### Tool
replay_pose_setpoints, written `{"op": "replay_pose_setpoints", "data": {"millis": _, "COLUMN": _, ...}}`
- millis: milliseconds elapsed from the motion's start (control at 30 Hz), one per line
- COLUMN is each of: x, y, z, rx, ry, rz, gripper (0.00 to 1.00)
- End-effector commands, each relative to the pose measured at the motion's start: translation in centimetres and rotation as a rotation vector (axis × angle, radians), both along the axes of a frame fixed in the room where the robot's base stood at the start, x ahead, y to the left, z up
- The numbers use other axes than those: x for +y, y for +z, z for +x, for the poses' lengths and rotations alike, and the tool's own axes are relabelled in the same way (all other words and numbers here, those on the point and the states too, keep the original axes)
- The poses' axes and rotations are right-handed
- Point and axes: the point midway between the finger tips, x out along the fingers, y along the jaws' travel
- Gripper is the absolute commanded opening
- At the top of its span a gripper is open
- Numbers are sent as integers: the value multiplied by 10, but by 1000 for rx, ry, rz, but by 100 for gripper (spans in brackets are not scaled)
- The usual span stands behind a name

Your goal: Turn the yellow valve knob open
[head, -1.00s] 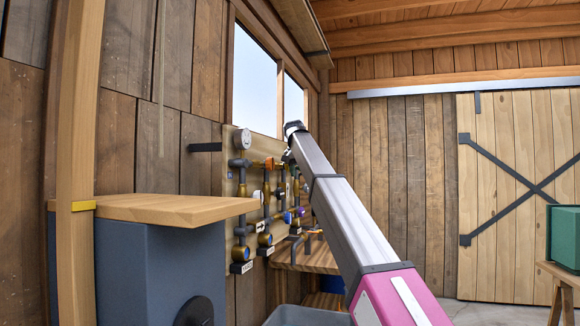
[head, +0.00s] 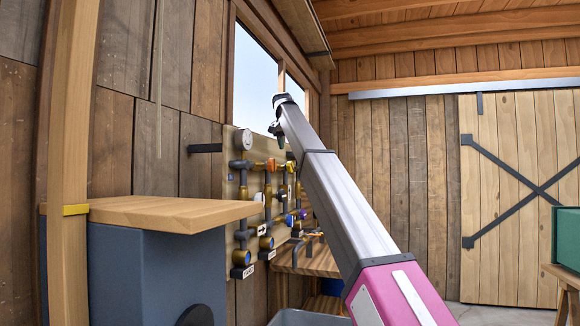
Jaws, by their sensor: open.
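The pipe board (head: 230,180) stands against the left wall with several valves and pipes. A small yellow-orange knob (head: 290,166) shows in its upper part, just right of an orange-red knob (head: 271,164). It is too small to tell its turn position. My gripper (head: 280,139) is at the far end of my raised arm, above these knobs in the picture and apart from them in outline. It is small and dark, seems to hold nothing, and is open. My arm hides the right part of the board.
A wooden-topped grey cabinet (head: 140,270) and a wooden post (head: 74,140) stand at the near left. A wooden bench (head: 318,262) is below the board. A round gauge (head: 244,139) sits at the board's top. A green box (head: 567,238) stands on a table at right.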

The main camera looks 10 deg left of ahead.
Motion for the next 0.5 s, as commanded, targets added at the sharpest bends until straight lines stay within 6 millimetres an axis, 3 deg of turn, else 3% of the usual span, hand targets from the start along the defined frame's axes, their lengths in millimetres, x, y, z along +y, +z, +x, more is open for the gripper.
{"op": "replay_pose_setpoints", "data": {"millis": 500, "x": -5, "y": -77, "z": 31, "rx": 0, "ry": 0, "rz": -1, "gripper": 45}}
